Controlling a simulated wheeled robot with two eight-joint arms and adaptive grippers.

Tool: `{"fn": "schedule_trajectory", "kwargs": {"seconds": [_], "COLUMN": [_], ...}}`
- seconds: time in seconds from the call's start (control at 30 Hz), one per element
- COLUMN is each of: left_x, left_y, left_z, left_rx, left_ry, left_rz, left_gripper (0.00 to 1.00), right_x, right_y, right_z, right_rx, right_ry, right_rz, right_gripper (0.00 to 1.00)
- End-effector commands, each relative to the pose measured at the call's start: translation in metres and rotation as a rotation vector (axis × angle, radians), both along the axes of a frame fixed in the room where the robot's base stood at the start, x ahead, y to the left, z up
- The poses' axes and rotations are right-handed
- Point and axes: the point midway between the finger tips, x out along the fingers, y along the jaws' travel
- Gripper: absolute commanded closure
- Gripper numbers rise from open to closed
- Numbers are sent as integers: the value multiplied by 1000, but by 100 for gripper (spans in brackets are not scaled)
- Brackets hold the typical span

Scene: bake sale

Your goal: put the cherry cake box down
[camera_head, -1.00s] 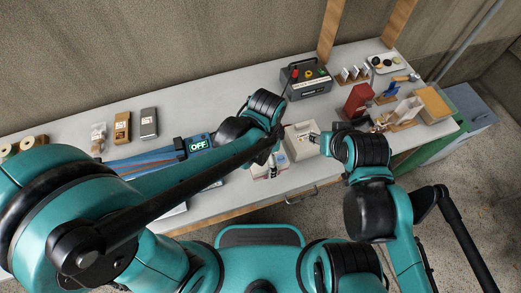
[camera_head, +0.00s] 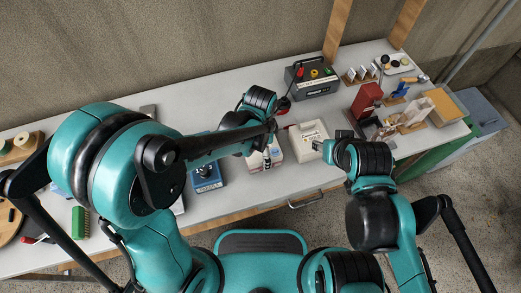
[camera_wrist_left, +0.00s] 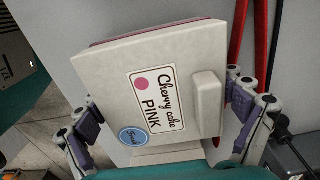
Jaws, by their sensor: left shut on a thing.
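The cherry cake box (camera_wrist_left: 150,85) is pale with a pink edge and a label reading "Cherry cake PINK"; it fills the middle of the left wrist view, slightly tilted. My left gripper (camera_wrist_left: 165,125) has one finger on each side of it and is shut on it. In the head view the box (camera_head: 278,149) shows partly behind my left forearm, with a left gripper finger (camera_head: 267,158) at its front. I cannot tell whether it touches the table. My right gripper (camera_head: 321,147) is beside another pale box (camera_head: 303,132); its fingers are mostly hidden.
A black device (camera_head: 312,78) with a red lead stands behind. A blue device (camera_head: 207,176) is left of the cake box. A red block (camera_head: 367,98) and small stands crowd the right. The table's front edge (camera_head: 235,214) is close. My left arm hides much of the table's left.

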Motion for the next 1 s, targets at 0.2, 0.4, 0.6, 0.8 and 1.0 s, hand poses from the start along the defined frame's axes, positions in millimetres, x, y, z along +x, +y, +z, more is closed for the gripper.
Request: {"fn": "schedule_trajectory", "kwargs": {"seconds": [0.2,0.4,0.6,0.8,1.0], "left_x": [0,0,0,-1,-1], "left_y": [0,0,0,0,0], "left_z": [-3,-3,7,49,92], "left_rx": [0,0,0,0,0], "left_ry": [0,0,0,0,0], "left_rz": [0,0,0,0,0], "left_gripper": [0,0,0,0,0], "right_x": [0,0,0,0,0], "right_y": [0,0,0,0,0], "right_z": [-3,-3,4,23,40], "right_rx": [0,0,0,0,0], "right_ry": [0,0,0,0,0], "right_rz": [0,0,0,0,0], "right_gripper": [60,60,60,60,60]}}
